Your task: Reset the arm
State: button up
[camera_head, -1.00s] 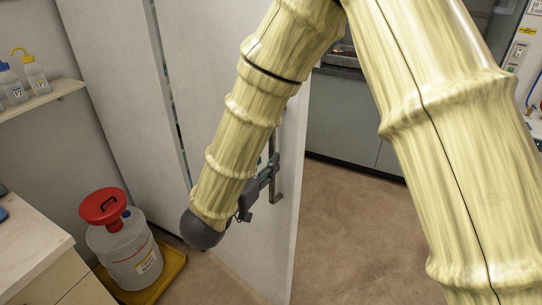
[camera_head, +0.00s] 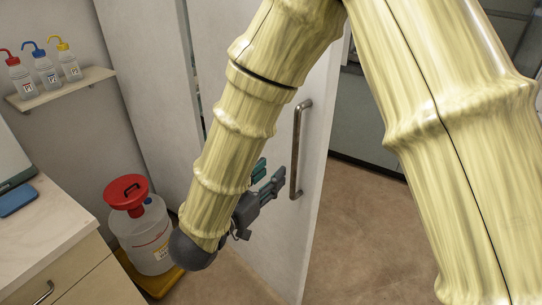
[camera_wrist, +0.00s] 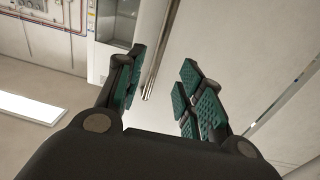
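My arm, with a bamboo-like yellow surface, reaches down across the head view. My gripper (camera_head: 268,182) is at its lower end, beside the metal handle (camera_head: 299,148) of a white door (camera_head: 315,190). In the wrist view my gripper (camera_wrist: 160,85) has its two green-padded fingers spread apart with nothing held between them. The handle (camera_wrist: 156,50) shows beyond the fingers as a metal bar, apart from the pads as far as I can see. Part of the door is hidden behind my arm.
A clear waste container (camera_head: 150,240) with a red funnel (camera_head: 126,191) stands in a yellow tray (camera_head: 160,284) on the floor, left of my gripper. A counter (camera_head: 60,220) is at far left. A shelf (camera_head: 62,91) holds several bottles. Brown floor (camera_head: 365,235) right of the door is clear.

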jog(key=d+f+n+g+y, duration=0.15)
jog(key=d+f, duration=0.25)
jog(key=f, duration=0.6)
jog(key=d+f+n+g+y, duration=0.1)
jog(key=d+f+g+y, duration=0.2)
jog(key=f, duration=0.6)
jog(key=d+f+n+g+y, duration=0.1)
jog(key=d+f+n+y, duration=0.2)
jog(key=f, duration=0.7)
jog(key=s+d+f+g+y, duration=0.2)
jog(key=s+d+f+g, duration=0.3)
jog(key=s+d+f, duration=0.6)
jog(key=s+d+f+g, duration=0.2)
jog(key=s+f, duration=0.1)
jog(key=s, duration=0.5)
jog(key=s+d+f+g, duration=0.2)
jog(key=s+f, duration=0.1)
jog(key=s, duration=0.6)
jog(key=shift+d+f+n, duration=0.35)
